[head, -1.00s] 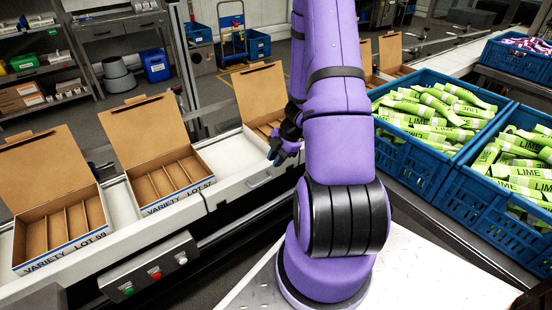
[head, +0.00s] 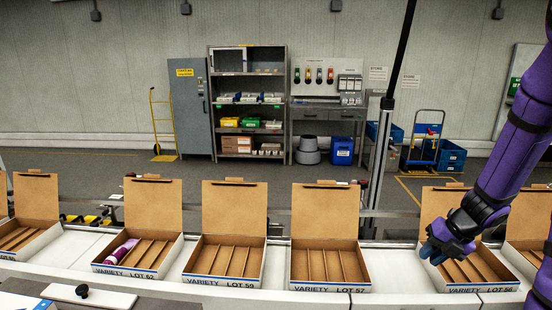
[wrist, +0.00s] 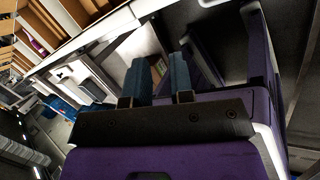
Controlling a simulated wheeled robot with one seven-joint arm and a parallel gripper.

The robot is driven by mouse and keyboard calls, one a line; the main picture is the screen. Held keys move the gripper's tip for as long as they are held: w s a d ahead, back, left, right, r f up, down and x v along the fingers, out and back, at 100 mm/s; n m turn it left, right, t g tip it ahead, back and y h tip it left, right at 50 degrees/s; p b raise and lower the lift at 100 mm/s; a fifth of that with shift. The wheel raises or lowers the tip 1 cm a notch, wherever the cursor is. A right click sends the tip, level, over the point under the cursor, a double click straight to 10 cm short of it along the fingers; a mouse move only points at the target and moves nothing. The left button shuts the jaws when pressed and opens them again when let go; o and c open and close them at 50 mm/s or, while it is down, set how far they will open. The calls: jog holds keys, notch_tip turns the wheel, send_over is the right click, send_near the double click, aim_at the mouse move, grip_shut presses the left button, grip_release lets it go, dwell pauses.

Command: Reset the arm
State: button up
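My purple arm comes down the right side of the head view. My gripper (head: 432,251), with blue fingers, is over the left part of the open LOT 56 box (head: 455,289) at the right. In the wrist view the two blue fingers (wrist: 164,78) stand apart with nothing seen between them, so the gripper is open and empty. From the head view I cannot tell its exact height over the box.
Open cardboard boxes stand in a row on the white conveyor: LOT 62 (head: 125,274) with a purple lolly (head: 122,251) in its left part, then empty LOT 59 (head: 222,281) and LOT 57 (head: 330,287). Shelving (head: 248,110) and a cabinet (head: 191,105) stand far back.

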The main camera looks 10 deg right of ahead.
jog(key=s+a+r+n+h, duration=0.1)
jog(key=s+a+r+n, duration=0.1)
jog(key=a+r+n, duration=0.55)
jog(key=s+a+r+n, duration=0.2)
jog(key=a+r+n, duration=0.3)
jog(key=r+n, duration=0.6)
jog(key=s+a+r+n+t+h, duration=0.1)
jog(key=s+r+n, duration=0.3)
jog(key=n, duration=0.8)
jog(key=s+a+r+n+t+h, duration=0.1)
jog(key=s+a+r+n, duration=0.3)
jog(key=s+n, duration=0.5)
jog(key=n, duration=0.3)
jog(key=shift+a+r+h, duration=0.15)
jog(key=shift+a+h, duration=0.05)
jog(key=shift+h, duration=0.2)
